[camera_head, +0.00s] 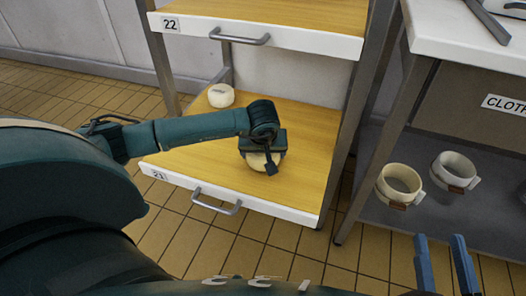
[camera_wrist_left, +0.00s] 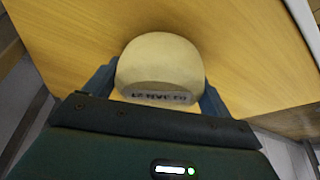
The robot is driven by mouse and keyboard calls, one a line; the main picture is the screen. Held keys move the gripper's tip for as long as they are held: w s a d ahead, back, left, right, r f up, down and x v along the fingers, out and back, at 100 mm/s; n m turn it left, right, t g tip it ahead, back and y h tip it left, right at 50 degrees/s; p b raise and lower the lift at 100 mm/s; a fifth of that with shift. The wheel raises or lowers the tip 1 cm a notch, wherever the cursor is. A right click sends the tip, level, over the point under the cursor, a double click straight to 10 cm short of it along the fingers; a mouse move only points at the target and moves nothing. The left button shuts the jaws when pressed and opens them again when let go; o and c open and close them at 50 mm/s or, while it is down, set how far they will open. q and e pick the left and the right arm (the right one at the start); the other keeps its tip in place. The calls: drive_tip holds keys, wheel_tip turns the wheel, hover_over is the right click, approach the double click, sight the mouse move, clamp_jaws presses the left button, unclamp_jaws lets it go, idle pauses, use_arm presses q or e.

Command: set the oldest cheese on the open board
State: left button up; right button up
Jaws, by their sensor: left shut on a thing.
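My left gripper (camera_head: 262,166) is shut on a pale round cheese (camera_head: 257,160) at the lower wooden board (camera_head: 310,135). In the left wrist view the cheese (camera_wrist_left: 160,62) sits between the two blue fingers, with dark lettering on its side that I cannot read surely. I cannot tell whether it touches the board. The upper board (camera_head: 270,12), labelled 22, shows bare wood. My right gripper (camera_head: 440,245) is open and empty at the lower right.
Both boards have white fronts and metal handles, between grey rack posts (camera_head: 358,95). At the right, a white-topped table (camera_head: 450,35) has a sign starting "CLOTH". Two cream ring moulds (camera_head: 399,187) (camera_head: 455,172) stand on its lower shelf. Tiled floor lies in front.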

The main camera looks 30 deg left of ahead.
use_arm(q)
drive_tip(key=shift+f+b, duration=0.5)
drive_tip(key=shift+f, duration=0.15)
idle(0.5)
drive_tip(key=o, duration=1.1)
drive_tip(key=shift+o, duration=0.2)
drive_tip(key=shift+r+p, duration=2.7)
drive_tip(key=shift+r, duration=0.85)
